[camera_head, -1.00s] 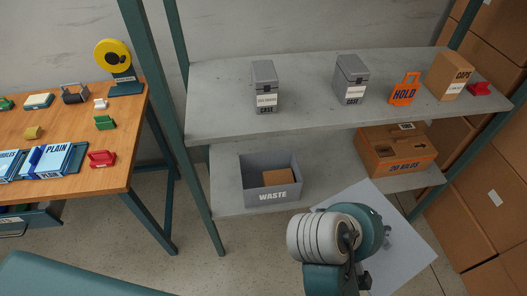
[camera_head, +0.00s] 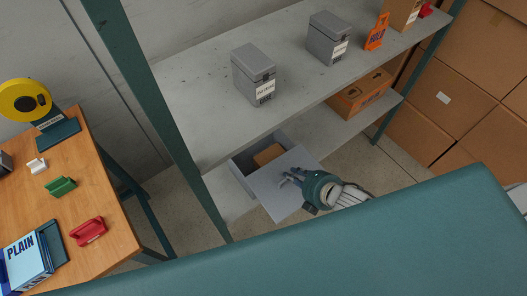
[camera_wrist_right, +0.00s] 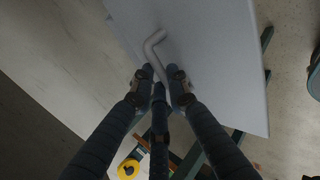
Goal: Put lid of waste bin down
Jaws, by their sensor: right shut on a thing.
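The grey waste bin (camera_head: 242,181) stands on the lower shelf, with a brown box (camera_head: 267,155) showing inside its open back part. The flat light-grey lid (camera_head: 272,199) overlaps the front and right of the bin in the head view and hides its label. I cannot tell whether the lid touches the rim. My right gripper (camera_head: 288,178) is shut on the lid's bent handle. In the right wrist view the fingers (camera_wrist_right: 160,84) pinch the grey handle (camera_wrist_right: 153,46) against the lid panel (camera_wrist_right: 212,45). My left gripper is not in view.
The upper shelf (camera_head: 205,115) overhangs the bin and carries two grey cases (camera_head: 253,75) (camera_head: 328,38). An orange box (camera_head: 360,95) sits farther right on the lower shelf. A teal shelf post (camera_head: 165,130) stands left of the bin. Cardboard boxes (camera_head: 440,100) are stacked at right.

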